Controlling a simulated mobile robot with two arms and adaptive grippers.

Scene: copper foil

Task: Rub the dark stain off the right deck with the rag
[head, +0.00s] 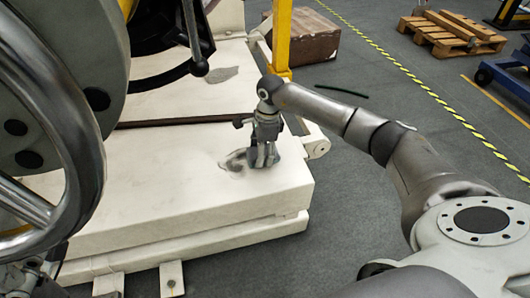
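The right deck (180,196) is a broad off-white slab. A dark, smeared stain (234,161) with a blurred ring shape lies on its top, near the right edge. My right gripper (263,157) points down at the deck, directly to the right of the stain and partly over it. It appears shut on a grey bunched rag (269,161), low against the deck; the fingers hide most of the rag, and contact is hard to make out. My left gripper cannot be seen.
A large metal handwheel (85,150) and dark machine parts stand at left. A yellow post (282,38) rises behind the gripper. A speckled grey patch (222,74) marks the farther deck. A brown box (304,38) and pallet (452,30) stand on the floor beyond.

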